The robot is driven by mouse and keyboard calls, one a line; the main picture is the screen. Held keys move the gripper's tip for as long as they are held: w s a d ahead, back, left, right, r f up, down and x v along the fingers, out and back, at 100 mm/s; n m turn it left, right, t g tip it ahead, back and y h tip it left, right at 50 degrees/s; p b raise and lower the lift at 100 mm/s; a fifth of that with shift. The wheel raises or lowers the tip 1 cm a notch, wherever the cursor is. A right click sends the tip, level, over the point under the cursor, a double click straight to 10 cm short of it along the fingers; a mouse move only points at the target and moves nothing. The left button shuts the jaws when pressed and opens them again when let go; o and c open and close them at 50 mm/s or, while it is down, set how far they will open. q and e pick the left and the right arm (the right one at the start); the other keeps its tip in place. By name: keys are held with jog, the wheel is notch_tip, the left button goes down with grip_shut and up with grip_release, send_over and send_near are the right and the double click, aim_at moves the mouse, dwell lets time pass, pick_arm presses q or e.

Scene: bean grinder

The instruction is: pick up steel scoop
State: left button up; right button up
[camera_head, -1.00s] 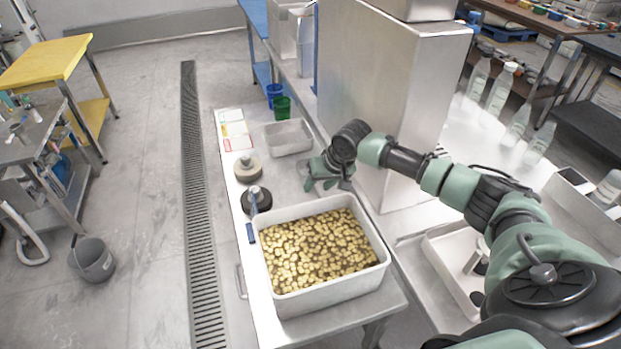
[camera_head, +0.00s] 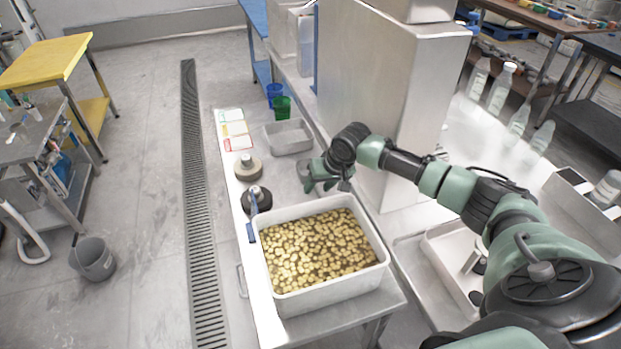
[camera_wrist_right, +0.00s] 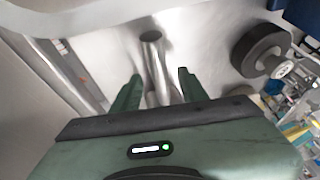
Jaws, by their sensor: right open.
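The steel scoop (camera_wrist_right: 153,62) shows in the right wrist view as a shiny metal piece with a rounded end. It lies on the pale bench top, and its lower part runs between the two green fingers. My right gripper (camera_wrist_right: 154,88) is open around it, with a gap on either side; I cannot tell how high the fingers are above the bench. In the head view my right gripper (camera_head: 320,186) is low behind the bin's back edge, and the scoop cannot be made out there. My left gripper is not in view.
A white bin (camera_head: 335,296) of pale beans stands just in front of the gripper. Two dark round pieces (camera_head: 248,168) (camera_head: 256,198) stand to the left. A shallow metal tray (camera_head: 289,138) and a tall steel cabinet (camera_head: 385,100) are behind and to the right.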

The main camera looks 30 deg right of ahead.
grip_shut()
